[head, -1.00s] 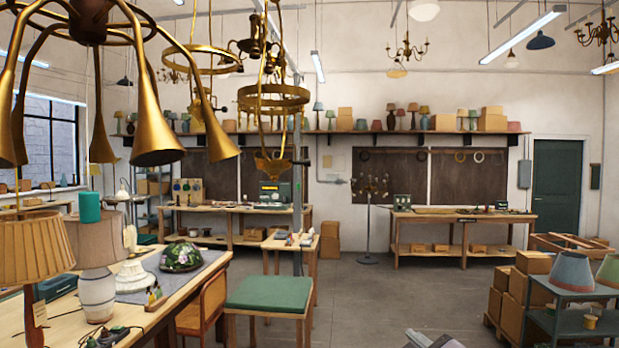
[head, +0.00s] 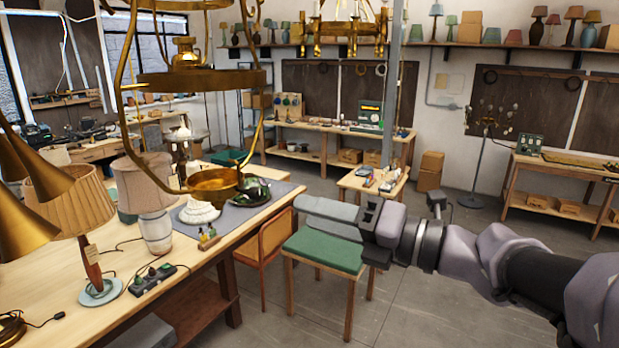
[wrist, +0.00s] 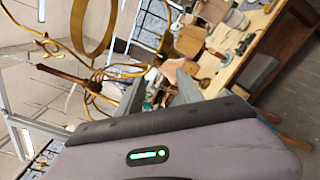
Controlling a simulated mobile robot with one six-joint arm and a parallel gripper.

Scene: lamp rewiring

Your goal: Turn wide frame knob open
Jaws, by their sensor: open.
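A wide hanging brass frame (head: 213,80) fills the upper left of the head view, with curved side rods, a flat ring and a small brass cup (head: 211,182) at its bottom. I cannot make out which part is its knob. My gripper (head: 300,211) reaches in from the right, its fingers pointing left, to the right of the brass cup in the picture. In the wrist view my gripper (wrist: 160,92) is open with nothing between the fingers. Brass curved rods and a ring (wrist: 92,28) show beyond it at upper left, apart from the fingers.
A workbench (head: 60,275) at left holds a pleated lamp (head: 60,190), a second shaded lamp (head: 143,187) and a green stained-glass shade (head: 252,190). A green-topped stool (head: 325,248) stands below my arm. Another brass ring fixture (head: 345,28) hangs behind. Floor is clear at lower right.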

